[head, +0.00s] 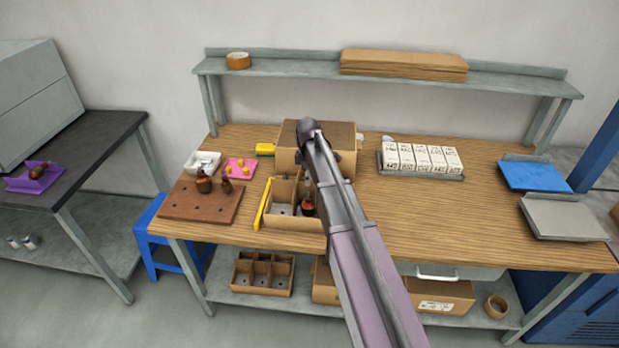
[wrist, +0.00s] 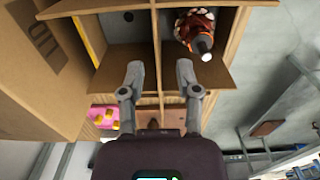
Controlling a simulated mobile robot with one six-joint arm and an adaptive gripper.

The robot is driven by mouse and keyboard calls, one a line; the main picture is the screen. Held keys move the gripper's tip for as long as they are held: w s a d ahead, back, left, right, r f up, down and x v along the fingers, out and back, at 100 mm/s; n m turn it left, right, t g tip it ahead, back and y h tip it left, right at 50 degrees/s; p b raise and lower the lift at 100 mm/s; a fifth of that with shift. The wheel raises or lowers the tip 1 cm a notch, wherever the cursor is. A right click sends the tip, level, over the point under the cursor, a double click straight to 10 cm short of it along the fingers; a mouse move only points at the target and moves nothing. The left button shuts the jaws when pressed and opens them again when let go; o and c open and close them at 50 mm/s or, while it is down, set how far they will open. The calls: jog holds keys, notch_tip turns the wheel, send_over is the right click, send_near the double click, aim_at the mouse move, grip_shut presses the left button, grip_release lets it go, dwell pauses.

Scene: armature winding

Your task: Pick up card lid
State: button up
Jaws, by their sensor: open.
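My gripper (wrist: 159,76) is open and empty in the wrist view, its two fingertips apart over the near edge of a divided cardboard box. In the head view my arm hides it. The divided box (head: 292,224) stands on the bench and shows in the wrist view (wrist: 125,6). A dark-red and copper armature (head: 307,204) sits in one cell; it also shows in the wrist view (wrist: 195,30). Behind is a larger cardboard box (head: 286,158) with a dark top.
A brown pegboard (head: 186,214) with armatures, a pink tray (head: 240,174) and a white tray (head: 201,170) lie to the left. A tray of white cartons (head: 422,178) stands right of my arm. The wooden bench (head: 460,215) is clear at its middle right.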

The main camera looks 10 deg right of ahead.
notch_tip(320, 180, up, 9)
jog(key=p, duration=0.8)
jog(key=shift+r+p, duration=0.2)
jog(key=shift+p, duration=0.15)
jog(key=shift+a, duration=0.1)
jog(key=shift+s, duration=0.1)
jog(key=s+m, duration=1.4)
jog(key=s, duration=1.1)
jog(key=shift+s+d, duration=0.4)
jog(key=shift+d, duration=0.05)
